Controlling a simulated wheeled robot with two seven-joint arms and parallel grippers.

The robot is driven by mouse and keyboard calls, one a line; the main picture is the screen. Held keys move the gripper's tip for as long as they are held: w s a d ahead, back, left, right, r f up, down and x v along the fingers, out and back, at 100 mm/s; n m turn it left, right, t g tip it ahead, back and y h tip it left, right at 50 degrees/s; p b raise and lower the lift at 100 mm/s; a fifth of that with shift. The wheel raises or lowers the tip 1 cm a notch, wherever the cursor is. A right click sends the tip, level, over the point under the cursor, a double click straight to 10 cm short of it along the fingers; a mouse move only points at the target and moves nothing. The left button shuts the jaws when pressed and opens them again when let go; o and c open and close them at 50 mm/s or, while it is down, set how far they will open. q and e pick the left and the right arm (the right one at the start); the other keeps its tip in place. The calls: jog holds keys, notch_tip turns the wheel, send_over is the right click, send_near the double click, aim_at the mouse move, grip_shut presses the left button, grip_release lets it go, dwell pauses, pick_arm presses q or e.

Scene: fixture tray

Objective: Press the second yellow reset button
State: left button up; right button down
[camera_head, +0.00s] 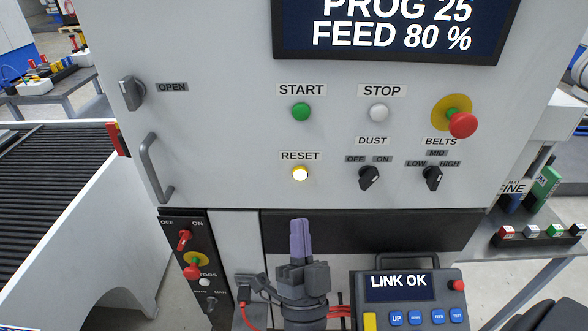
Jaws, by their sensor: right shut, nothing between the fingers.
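The RESET button (300,174) is on the pale front panel of the machine, under its RESET label. It is round, glowing near white with a yellow rim. It is the only button labelled RESET in view. My right gripper (300,222) points upward, its purple fingers shut together and empty. Its tips are just below the button in the picture, with a gap of panel between them; the depth between tips and panel is hard to tell. My left gripper is not in view.
Above RESET are a green START button (301,112) and a pale STOP button (379,112). A red emergency stop (462,124) and black DUST (369,178) and BELTS (432,178) knobs are to the right. A pendant (458,288) reading LINK OK is at lower right. A door handle (156,168) protrudes at left.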

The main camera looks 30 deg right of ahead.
aim_at(300, 193)
jog(key=shift+w+d+b, duration=0.55)
jog(key=shift+w+d, duration=0.2)
jog(key=shift+w, duration=0.5)
jog(key=shift+w+d+b, duration=0.5)
jog(key=shift+w+d, duration=0.3)
jog(key=shift+w, duration=0.5)
jog(key=shift+w+d+b, duration=0.55)
jog(key=shift+w+d, duration=0.2)
jog(key=shift+w, duration=0.5)
